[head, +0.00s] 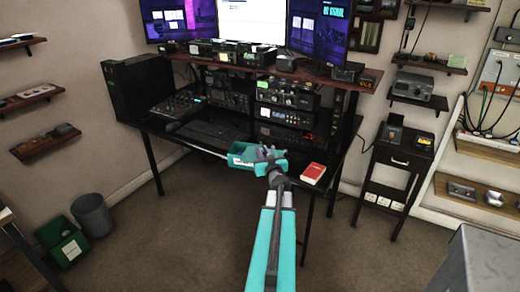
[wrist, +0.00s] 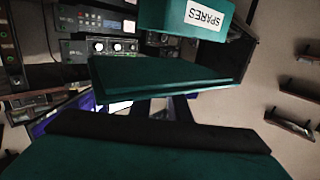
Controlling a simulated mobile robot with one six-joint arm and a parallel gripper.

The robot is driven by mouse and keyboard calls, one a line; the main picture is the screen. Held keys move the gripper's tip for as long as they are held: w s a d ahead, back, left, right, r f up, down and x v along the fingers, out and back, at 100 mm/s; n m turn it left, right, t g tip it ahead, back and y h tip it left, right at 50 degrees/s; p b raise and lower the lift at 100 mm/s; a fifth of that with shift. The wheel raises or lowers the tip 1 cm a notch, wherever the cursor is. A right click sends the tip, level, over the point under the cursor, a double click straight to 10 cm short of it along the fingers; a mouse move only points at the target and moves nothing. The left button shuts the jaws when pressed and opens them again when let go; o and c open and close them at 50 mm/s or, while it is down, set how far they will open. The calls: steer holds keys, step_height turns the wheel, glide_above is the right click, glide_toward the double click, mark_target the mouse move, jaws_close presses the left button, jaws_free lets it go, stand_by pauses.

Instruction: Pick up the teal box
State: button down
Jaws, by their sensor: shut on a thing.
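The teal box (head: 243,161) is at the front edge of the black desk in the head view, with a pale label on its front. My gripper (head: 268,157) is at its right side and shut on it. I cannot tell whether the box touches the desk.
A red box (head: 313,173) lies right of my gripper on the desk (head: 209,146). A keyboard (head: 208,131) and radio gear stand behind. A green bin (head: 62,240) and a grey bin (head: 92,215) stand on the floor at left. The floor in front is clear.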

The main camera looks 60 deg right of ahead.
steer(key=shift+s+a, duration=0.3)
steer(key=shift+s, duration=0.2)
steer(key=shift+w, duration=0.1)
stand_by(0.3)
steer(key=shift+w+a+r, duration=0.1)
steer(key=shift+w+a, duration=0.15)
steer(key=shift+w, duration=0.05)
steer(key=w+a+r+n+t+y, duration=0.1)
steer(key=w+a+n+t+y, duration=0.2)
steer(key=w+a, duration=0.65)
steer(key=w+a+n+y, duration=0.3)
steer(key=w+a+y, duration=0.3)
steer(key=a, duration=0.7)
steer(key=w+a+r+n+t+y, duration=0.15)
steer(key=w+a+n+y, duration=0.25)
steer(key=w+a, duration=0.55)
steer(key=s+a+n+g+y, duration=0.1)
steer(key=a+n+g+y, duration=0.2)
steer(key=a, duration=1.6)
steer(key=s+a+f+n+g+y, duration=0.1)
steer(key=a+n+g+y, duration=0.3)
steer(key=a+y, duration=0.6)
steer(key=a+n, duration=0.2)
steer(key=a, duration=0.8)
steer(key=shift+a+n+y, duration=0.25)
steer(key=shift+n+y, duration=0.05)
steer(key=shift+n, duration=0.1)
